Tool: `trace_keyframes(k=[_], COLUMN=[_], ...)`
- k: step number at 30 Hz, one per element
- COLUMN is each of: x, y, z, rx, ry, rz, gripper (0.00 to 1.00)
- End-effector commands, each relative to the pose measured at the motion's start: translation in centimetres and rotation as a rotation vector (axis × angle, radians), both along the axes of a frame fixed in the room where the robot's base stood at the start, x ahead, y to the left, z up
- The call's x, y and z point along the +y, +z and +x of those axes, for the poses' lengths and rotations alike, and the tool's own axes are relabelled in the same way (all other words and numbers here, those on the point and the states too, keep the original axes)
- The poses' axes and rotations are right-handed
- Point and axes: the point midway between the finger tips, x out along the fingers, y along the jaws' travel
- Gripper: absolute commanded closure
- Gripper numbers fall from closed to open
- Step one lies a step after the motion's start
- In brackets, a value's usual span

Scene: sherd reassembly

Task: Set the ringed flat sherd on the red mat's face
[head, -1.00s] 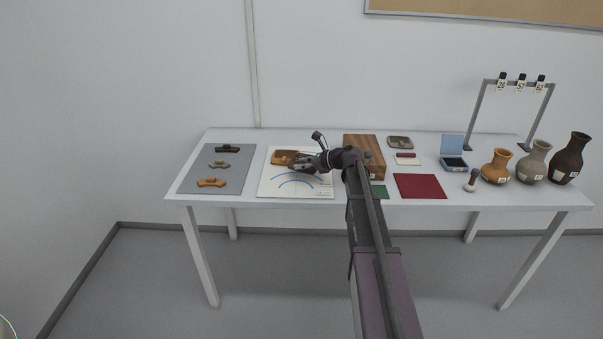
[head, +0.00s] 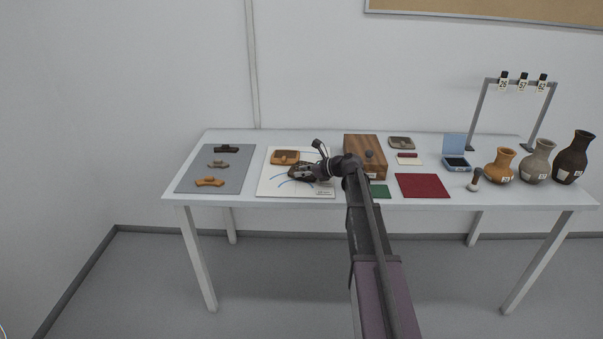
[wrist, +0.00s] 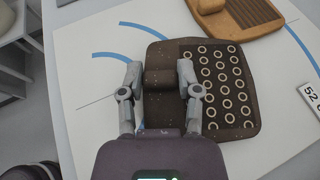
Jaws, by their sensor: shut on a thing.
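The ringed flat sherd (wrist: 222,90) is dark brown, with rows of pale rings on its right part and a raised grip block (wrist: 160,68) on its left part. It lies over the white sheet with blue arcs. My gripper (wrist: 160,75) has one finger on each side of the block and is shut on it. In the head view my gripper (head: 296,174) hides most of the sherd; I cannot tell whether the sherd touches the sheet. The red mat (head: 422,186) lies flat and bare at the table's front, right of my arm.
An orange-brown striped sherd (head: 285,157) lies just behind on the white sheet (head: 268,187). A wooden block (head: 362,148) and a green mat (head: 380,192) stand between the sheet and the red mat.

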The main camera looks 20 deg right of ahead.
Motion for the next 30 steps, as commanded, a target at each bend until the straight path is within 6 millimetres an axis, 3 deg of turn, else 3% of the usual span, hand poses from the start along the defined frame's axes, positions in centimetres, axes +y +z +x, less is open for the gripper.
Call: trace_keyframes(k=[5, 6, 9, 26, 30], x=[0.0, 0.0, 0.0, 0.0, -0.9], y=[-0.4, -0.3, -0.3, 0.1, 0.7], z=[0.0, 0.0, 0.0, 0.0, -0.8], rx=[0.0, 0.0, 0.0, 0.0, -0.001], ry=[0.0, 0.0, 0.0, 0.0, -0.002], rz=[0.0, 0.0, 0.0, 0.0, 0.0], gripper=[1.0, 0.44, 0.21, 0.21, 0.21])
